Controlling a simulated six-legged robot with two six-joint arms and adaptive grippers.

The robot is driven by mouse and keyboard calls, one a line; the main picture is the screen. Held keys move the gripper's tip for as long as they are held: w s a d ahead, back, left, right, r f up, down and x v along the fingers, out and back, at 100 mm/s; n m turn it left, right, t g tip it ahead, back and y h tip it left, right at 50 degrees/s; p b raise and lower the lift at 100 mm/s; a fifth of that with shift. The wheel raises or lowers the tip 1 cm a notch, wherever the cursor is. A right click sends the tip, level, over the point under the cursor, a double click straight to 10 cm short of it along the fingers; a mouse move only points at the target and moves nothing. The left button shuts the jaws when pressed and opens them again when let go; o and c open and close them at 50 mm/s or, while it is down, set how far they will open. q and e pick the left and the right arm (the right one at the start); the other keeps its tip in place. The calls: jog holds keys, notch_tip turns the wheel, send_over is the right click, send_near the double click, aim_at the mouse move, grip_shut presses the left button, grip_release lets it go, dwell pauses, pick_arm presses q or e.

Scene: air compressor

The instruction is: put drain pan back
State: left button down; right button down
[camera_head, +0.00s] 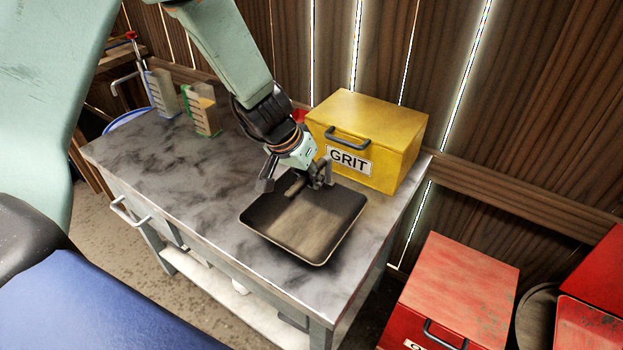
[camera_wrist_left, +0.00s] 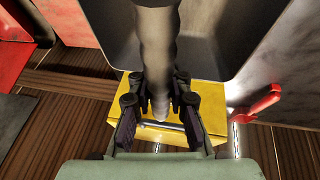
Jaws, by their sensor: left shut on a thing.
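The drain pan (camera_head: 308,222) is a shallow, dark, square-cornered tray with a worn brownish inside. It is at the right part of the grey workbench top (camera_head: 165,160), in front of the yellow GRIT box. I cannot tell whether its underside touches the bench. My left gripper (camera_head: 296,184) is at the pan's far edge, shut on its handle. In the left wrist view the pale, rounded handle (camera_wrist_left: 156,55) runs between the gripper fingers (camera_wrist_left: 158,95). The dark pan (camera_wrist_left: 225,40) spreads beyond it there. My right gripper is not in view.
The yellow GRIT box (camera_head: 385,125) stands close behind the pan. Two small marked containers (camera_head: 162,92) (camera_head: 205,115) stand at the bench's far left. A red box (camera_head: 465,285) is right of the bench, lower down. The bench's left and front top is clear.

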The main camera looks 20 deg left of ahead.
pick_arm(q)
jog(key=c, duration=1.6)
grip_release()
jog(key=shift+s+d, duration=0.1)
jog(key=shift+d, duration=0.05)
jog(key=o, duration=0.3)
jog(key=shift+o, duration=0.2)
jog(key=shift+r+p, duration=0.25)
jog(key=shift+p, duration=0.05)
jog(key=p+v, duration=0.7)
jog(key=v, duration=0.2)
jog(key=shift+r, duration=0.2)
jog(key=p+v, duration=0.2)
jog(key=p, duration=0.1)
jog(key=shift+s+r, duration=0.15)
jog(key=shift+s, duration=0.05)
